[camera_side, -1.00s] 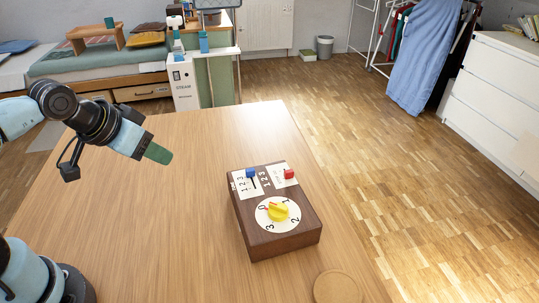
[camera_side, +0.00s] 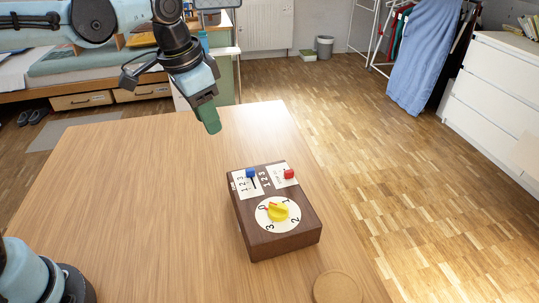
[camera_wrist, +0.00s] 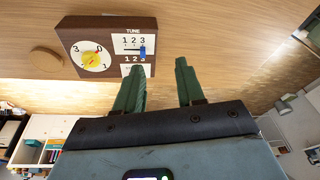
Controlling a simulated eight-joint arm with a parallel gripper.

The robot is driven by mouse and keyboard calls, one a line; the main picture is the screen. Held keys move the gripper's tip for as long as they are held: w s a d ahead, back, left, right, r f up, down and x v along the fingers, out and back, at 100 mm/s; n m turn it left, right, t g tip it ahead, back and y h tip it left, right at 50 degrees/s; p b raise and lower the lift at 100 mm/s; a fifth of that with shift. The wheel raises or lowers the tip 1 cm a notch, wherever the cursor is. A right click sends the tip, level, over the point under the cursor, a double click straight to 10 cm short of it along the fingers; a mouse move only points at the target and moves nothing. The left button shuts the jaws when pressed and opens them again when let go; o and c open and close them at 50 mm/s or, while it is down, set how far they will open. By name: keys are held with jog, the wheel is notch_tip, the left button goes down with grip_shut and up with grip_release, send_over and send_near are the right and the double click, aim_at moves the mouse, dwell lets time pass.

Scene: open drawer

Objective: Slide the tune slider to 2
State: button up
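A dark brown control box (camera_side: 285,240) lies on the table. Its blue tune slider (camera_side: 250,173) is at the far end of its slot. In the wrist view, the blue slider (camera_wrist: 142,54) sits at the 3 under the word TUNE. A red slider (camera_side: 289,174) is beside it in the side view; I cannot make it out in the wrist view. A yellow dial (camera_side: 278,211) points near 0. My gripper (camera_side: 211,128) is in the air beyond the box's far left corner, apart from it. In the wrist view, its green fingers (camera_wrist: 159,68) are apart with nothing between them.
A round cork coaster (camera_side: 338,288) lies near the table's front right edge. The wooden table (camera_side: 140,200) is clear left of the box. The table's right edge runs close beside the box. A bench, clothes rack and white drawers (camera_side: 490,95) stand beyond the table.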

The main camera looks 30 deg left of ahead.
aim_at(250, 170)
jog(key=w+d+m+g, duration=0.3)
jog(key=w+d, duration=0.2)
jog(key=d, duration=0.1)
notch_tip(250, 170, down, 13)
jog(key=shift+s+a+r, duration=0.1)
jog(key=shift+s, duration=0.05)
dwell(0.3)
grip_shut()
dwell(0.3)
